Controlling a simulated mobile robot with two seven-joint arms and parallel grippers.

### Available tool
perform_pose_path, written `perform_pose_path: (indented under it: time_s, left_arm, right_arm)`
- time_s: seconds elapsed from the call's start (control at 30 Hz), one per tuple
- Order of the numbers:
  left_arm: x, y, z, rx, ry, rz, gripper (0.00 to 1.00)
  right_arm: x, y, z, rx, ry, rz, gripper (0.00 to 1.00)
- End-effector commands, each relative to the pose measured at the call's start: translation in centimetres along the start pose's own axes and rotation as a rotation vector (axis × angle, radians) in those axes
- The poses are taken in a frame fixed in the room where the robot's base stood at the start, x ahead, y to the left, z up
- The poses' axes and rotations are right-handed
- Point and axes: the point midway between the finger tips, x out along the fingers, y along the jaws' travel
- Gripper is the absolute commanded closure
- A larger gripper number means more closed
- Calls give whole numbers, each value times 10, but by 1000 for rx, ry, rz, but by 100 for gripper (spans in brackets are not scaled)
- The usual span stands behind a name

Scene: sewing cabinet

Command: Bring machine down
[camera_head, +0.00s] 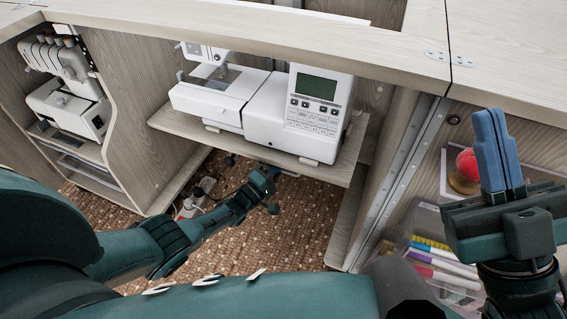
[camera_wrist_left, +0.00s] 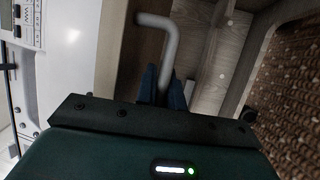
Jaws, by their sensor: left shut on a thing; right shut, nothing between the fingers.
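The white sewing machine (camera_head: 300,110) with a green screen stands upright on a wooden shelf (camera_head: 330,170) inside the cabinet, below the tabletop. It also shows at the left of the left wrist view (camera_wrist_left: 65,60). My left gripper (camera_head: 268,178) is just below the shelf's front edge in the head view. In the left wrist view its blue fingers (camera_wrist_left: 162,84) are shut on a bent grey lever (camera_wrist_left: 170,45), whose top end hooks to the left. The fingers hide the lever's lower part. My right gripper (camera_head: 490,120) is shut and empty, pointing up at the right, apart from the machine.
The tabletop (camera_head: 240,25) runs across above the machine. A white overlock machine (camera_head: 65,90) stands in the left compartment. On the right are a red pincushion (camera_head: 467,165) and a clear box of markers (camera_head: 440,265). Brown carpet (camera_head: 290,230) lies below, with a power strip and cables.

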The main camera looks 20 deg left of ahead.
Motion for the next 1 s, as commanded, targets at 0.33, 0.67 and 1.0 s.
perform_pose_path:
  time_s: [0.33, 0.67, 1.0]
  left_arm:
    - [-3, -5, 3, -2, -3, -13, 82]
    - [-2, -3, 1, -1, 0, -8, 81]
    - [-1, -2, 0, 0, 2, -7, 81]
  right_arm:
    - [0, 0, 0, -2, 2, -1, 100]
    - [0, 0, 0, -2, 2, -1, 100]
    - [0, 0, 0, -1, 1, -2, 100]
